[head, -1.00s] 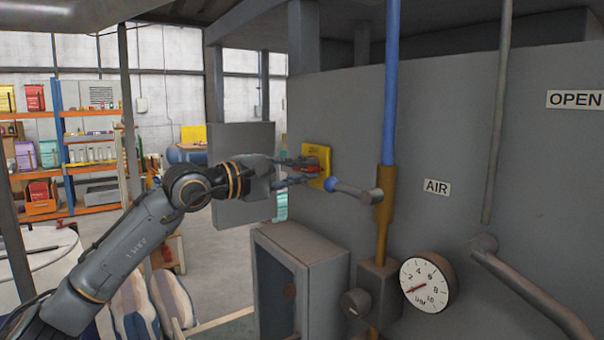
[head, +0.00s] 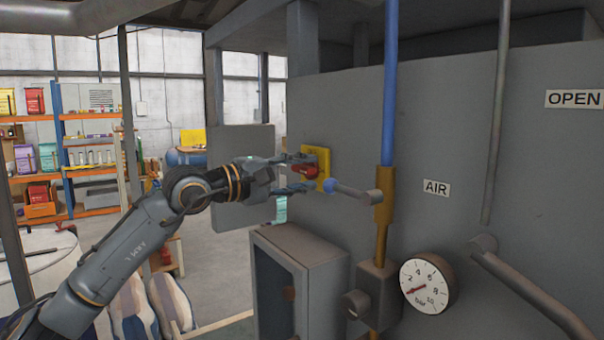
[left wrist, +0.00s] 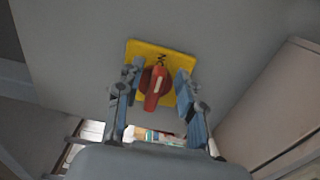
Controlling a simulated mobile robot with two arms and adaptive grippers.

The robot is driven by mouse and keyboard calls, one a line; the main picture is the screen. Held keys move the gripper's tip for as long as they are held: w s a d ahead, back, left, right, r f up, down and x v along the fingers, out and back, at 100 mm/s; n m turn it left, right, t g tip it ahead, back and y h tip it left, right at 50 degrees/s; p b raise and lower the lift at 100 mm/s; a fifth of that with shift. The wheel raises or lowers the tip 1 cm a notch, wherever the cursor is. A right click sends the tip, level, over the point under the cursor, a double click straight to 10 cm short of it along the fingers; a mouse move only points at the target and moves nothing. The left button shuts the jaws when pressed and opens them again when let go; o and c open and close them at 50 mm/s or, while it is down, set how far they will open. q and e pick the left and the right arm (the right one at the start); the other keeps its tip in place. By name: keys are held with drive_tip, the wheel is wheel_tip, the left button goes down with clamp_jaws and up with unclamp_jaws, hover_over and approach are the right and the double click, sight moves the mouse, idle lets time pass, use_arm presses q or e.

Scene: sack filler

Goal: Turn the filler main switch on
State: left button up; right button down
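The main switch is a red rotary handle (head: 305,172) on a square yellow plate (head: 322,164), fixed to the grey machine panel. In the left wrist view the red handle (left wrist: 155,88) carries a pale line along it. It points toward the gripper's base, slightly tilted, on the yellow plate (left wrist: 160,53). My left gripper (head: 306,173) is open, one finger above the handle and one below it. The left wrist view shows a gap between the handle and each finger (left wrist: 155,90). My right gripper is not in view.
A blue-tipped lever (head: 345,189) on the brown and blue pipe sits just right of the switch. An open grey box (head: 300,250) is below. A pressure gauge (head: 428,285) and a thick grey handle (head: 525,288) are at lower right.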

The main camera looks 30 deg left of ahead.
use_arm(q)
drive_tip(key=shift+s+a, duration=0.1)
drive_tip(key=v, duration=0.4)
drive_tip(key=shift+s+a+f, duration=0.15)
approach(304, 174)
drive_tip(key=shift+v, duration=1.3)
idle(0.5)
